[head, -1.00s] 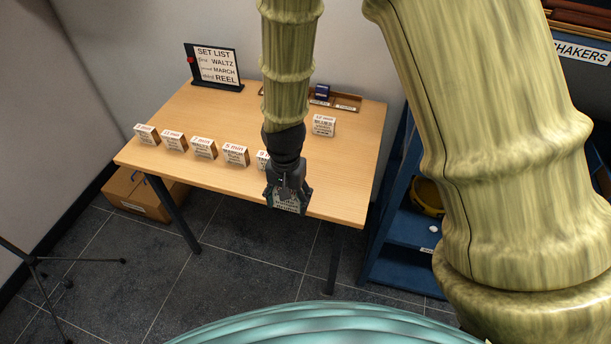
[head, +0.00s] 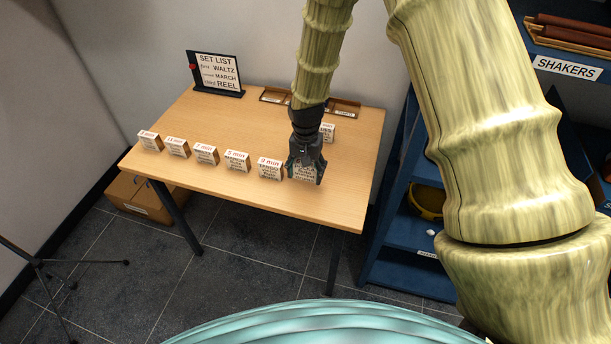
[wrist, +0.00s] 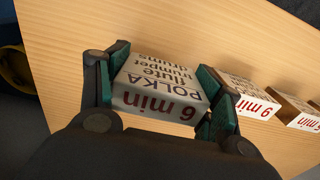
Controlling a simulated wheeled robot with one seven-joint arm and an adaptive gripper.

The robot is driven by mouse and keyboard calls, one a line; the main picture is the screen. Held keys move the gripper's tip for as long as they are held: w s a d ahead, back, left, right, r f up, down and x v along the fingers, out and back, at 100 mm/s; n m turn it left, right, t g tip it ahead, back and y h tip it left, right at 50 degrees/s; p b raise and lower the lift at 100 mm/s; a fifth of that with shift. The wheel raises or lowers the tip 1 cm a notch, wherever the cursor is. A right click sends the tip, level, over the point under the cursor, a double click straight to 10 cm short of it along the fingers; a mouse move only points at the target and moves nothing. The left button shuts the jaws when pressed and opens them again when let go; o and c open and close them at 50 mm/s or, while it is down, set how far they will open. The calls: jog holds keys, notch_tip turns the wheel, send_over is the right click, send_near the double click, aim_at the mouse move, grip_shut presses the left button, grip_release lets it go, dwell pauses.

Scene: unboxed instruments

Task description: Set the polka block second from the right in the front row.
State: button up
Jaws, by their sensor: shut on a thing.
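My gripper (head: 305,172) is shut on the polka block (wrist: 155,85), a white block marked "POLKA" and "6 min". In the wrist view it sits between both green-padded fingers. In the head view the polka block (head: 303,173) is at the right end of the front row, partly covered by the fingers. Whether it touches the table (head: 250,120) I cannot tell. Just left of it is the "9 min" block (head: 269,169), apart from it; this also shows in the wrist view (wrist: 245,95). Several more blocks continue leftward, including the "5 min" block (head: 236,161) and "7 min" block (head: 205,154).
Another block (head: 328,132) stands behind my gripper, partly hidden. A wooden tray (head: 344,108) lies at the back edge. A set list stand (head: 215,73) reads waltz, march, reel. Blue shelves (head: 405,232) stand right of the table. Bare tabletop lies right of my gripper.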

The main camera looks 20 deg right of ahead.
aim_at(306, 177)
jog(key=shift+f+p, duration=0.45)
jog(key=shift+f, duration=1)
jog(key=shift+f, duration=0.1)
jog(key=o, duration=1)
jog(key=shift+r+b, duration=1.3)
jog(key=shift+r, duration=4.8)
